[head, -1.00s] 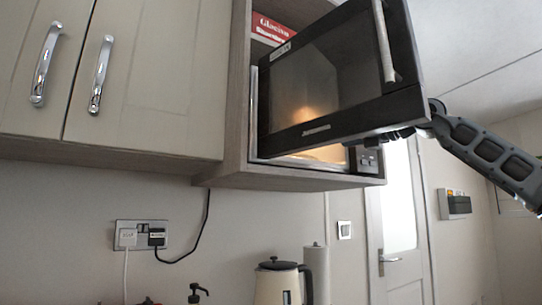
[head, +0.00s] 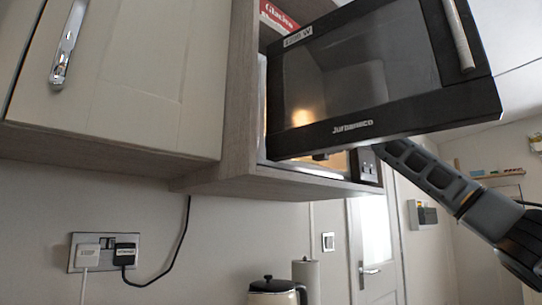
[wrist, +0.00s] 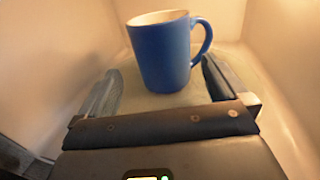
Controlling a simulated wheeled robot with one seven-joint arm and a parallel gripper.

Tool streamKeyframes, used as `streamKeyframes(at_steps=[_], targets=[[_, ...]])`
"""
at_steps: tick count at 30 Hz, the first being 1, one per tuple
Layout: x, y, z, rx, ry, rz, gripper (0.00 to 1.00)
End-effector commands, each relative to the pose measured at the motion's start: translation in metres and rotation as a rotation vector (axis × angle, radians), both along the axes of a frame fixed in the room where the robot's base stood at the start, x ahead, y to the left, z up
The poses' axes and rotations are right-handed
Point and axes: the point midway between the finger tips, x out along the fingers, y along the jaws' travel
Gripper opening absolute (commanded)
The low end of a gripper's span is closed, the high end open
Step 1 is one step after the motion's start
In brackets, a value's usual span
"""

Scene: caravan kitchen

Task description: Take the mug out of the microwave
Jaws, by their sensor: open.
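The microwave (head: 365,128) is built into a wall cabinet, lit inside, with its dark glass door swung open toward me. The blue mug (wrist: 162,52) stands upright inside in the wrist view, its handle to the right. My gripper (wrist: 160,88) is open inside the microwave, one finger at the left of the mug and the other at its right near the handle. The mug is between or just beyond the fingertips; contact cannot be told. In the head view the door hides the mug and my gripper, and my arm reaches in from the right below the door.
The open door with its vertical handle (head: 458,35) hangs above my arm. Pale cavity walls (wrist: 60,60) are close on both sides of my gripper. A closed cupboard (head: 135,90) is at left. A kettle (head: 275,291) and paper roll (head: 306,278) stand below.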

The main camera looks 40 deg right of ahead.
Motion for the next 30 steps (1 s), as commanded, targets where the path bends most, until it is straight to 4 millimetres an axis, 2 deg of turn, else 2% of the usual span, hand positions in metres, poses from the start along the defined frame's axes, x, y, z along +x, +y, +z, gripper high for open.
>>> streamKeyframes(at_steps=[9,13,20,30], targets=[[0.042,0.007,0.002,0.002,0.000,0.002,1.00],[0.049,0.009,0.001,0.001,-0.001,0.002,1.00],[0.050,0.009,0.001,0.001,-0.001,0.001,0.99],[0.049,0.009,0.001,0.001,-0.001,0.001,0.67]])
